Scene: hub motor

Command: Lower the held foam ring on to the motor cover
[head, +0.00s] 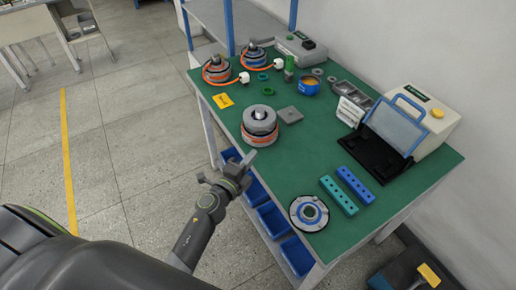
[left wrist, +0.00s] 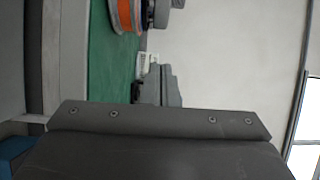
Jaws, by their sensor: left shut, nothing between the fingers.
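A hub motor (head: 260,127) with an orange band stands on the green table near its left edge. A thick grey ring (head: 259,119) lies around its top, with a light knob showing in the middle; it looks like the foam ring, but I cannot tell how it seats on the cover. My left gripper (head: 242,162) is just in front of the motor, at the table's left edge, apart from it, shut and empty. In the left wrist view, the motor's orange band (left wrist: 125,15) shows at the top, partly cut off. My right gripper is not in view.
Two more motors (head: 217,69) with orange cables stand at the back left. A grey square (head: 290,115) lies right of the near motor. Two hole blocks (head: 338,195), a round flanged part (head: 309,212) and a black-based machine (head: 380,150) occupy the right. Blue bins (head: 272,220) hang below the edge.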

